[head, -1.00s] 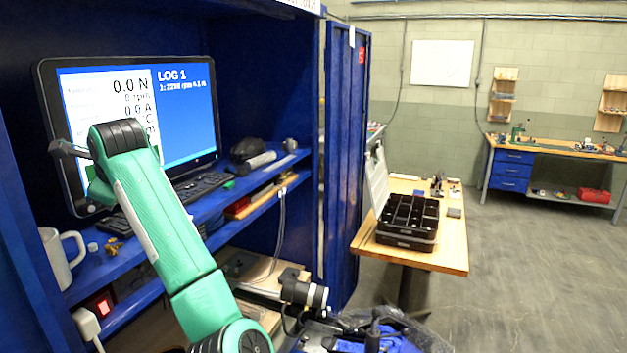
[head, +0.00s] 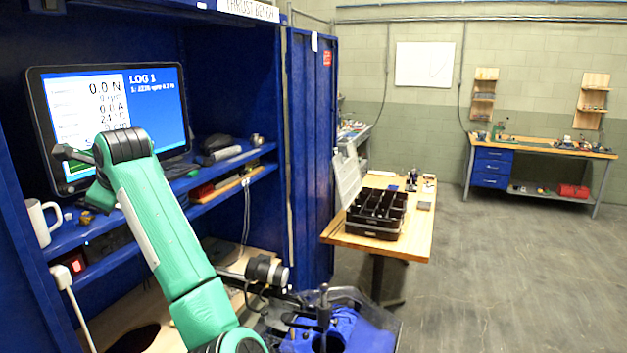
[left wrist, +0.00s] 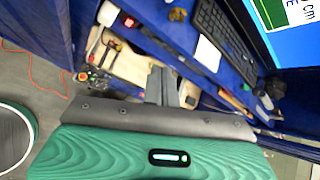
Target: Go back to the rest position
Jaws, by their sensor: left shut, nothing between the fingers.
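My left gripper (left wrist: 160,86) shows in the left wrist view, its two grey fingers together with nothing between them. It points into the blue cabinet, over its lower part, and looks clear of the shelf. In the head view my green left arm rises from the bottom edge to a black joint in front of the monitor (head: 165,105); its gripper cannot be made out there. My right gripper is in neither view.
The blue cabinet (head: 225,60) holds a shelf with a white mug (head: 40,222). Its open door (head: 312,150) stands to the right. A wooden table (head: 418,235) bears a black compartment box (head: 372,228). Floor at right is clear. A workbench (head: 545,147) stands behind.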

